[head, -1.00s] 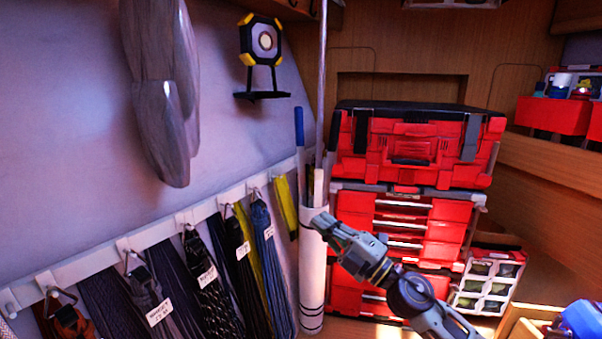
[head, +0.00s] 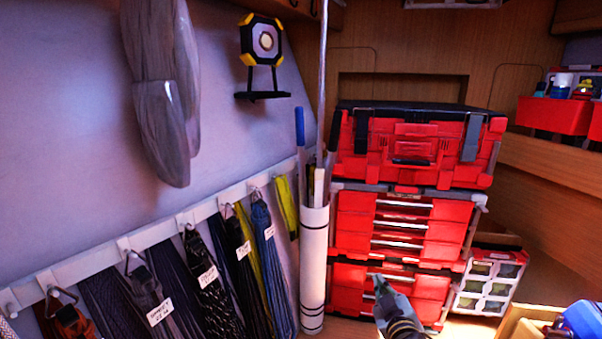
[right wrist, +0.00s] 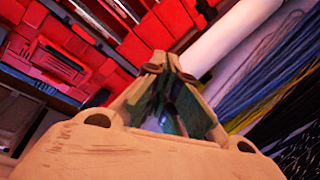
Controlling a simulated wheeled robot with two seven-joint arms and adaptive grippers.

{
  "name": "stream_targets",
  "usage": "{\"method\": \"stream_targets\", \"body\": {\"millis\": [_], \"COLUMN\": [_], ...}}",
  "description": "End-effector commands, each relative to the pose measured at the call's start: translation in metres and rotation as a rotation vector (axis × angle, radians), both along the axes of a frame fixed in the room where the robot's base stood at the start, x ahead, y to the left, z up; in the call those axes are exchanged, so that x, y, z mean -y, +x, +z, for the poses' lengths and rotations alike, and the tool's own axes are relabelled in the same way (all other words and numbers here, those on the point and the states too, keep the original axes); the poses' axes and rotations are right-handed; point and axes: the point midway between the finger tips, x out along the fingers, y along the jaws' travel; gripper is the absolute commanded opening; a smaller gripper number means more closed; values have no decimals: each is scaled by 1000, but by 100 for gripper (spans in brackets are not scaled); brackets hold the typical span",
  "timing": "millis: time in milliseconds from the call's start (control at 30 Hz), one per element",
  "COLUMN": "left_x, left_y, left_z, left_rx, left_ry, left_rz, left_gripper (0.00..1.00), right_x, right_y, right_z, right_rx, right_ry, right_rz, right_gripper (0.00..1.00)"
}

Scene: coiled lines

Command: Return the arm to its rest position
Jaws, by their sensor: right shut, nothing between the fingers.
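My right gripper (head: 380,281) shows low in the head view, in front of the bottom drawers of the red toolbox stack (head: 404,222). It is shut and holds nothing. In the right wrist view its fingers (right wrist: 160,68) meet at the tips, with the red toolboxes (right wrist: 85,60) behind to the left and the white tube (right wrist: 232,35) behind to the right. Most of my right arm lies below the head picture. My left gripper is not in view.
Coiled lines (head: 265,265) with paper tags hang from a white hook rail (head: 150,230) on the left. A white tube (head: 313,265) holding poles stands beside the toolboxes. A clear-lidded organizer (head: 490,280) is at right. A work lamp (head: 262,42) is on the wall.

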Motion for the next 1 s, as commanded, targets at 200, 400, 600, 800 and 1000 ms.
{"method": "stream_targets", "body": {"millis": [200, 400, 600, 800, 1000], "left_x": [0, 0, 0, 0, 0], "left_y": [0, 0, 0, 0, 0], "left_z": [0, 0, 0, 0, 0], "left_rx": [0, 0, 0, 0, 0], "left_ry": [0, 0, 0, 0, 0], "left_rz": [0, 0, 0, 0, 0], "left_gripper": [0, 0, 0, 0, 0], "right_x": [18, 24, 24, 21, 18], "right_y": [-44, -99, -155, -192, -220], "right_z": [-67, -121, -160, -178, -189], "right_rx": [-270, -526, -753, -889, -993], "right_ry": [101, 181, 244, 279, 306], "right_rz": [-95, -155, -189, -199, -203], "right_gripper": [0, 0, 0, 0, 0]}}
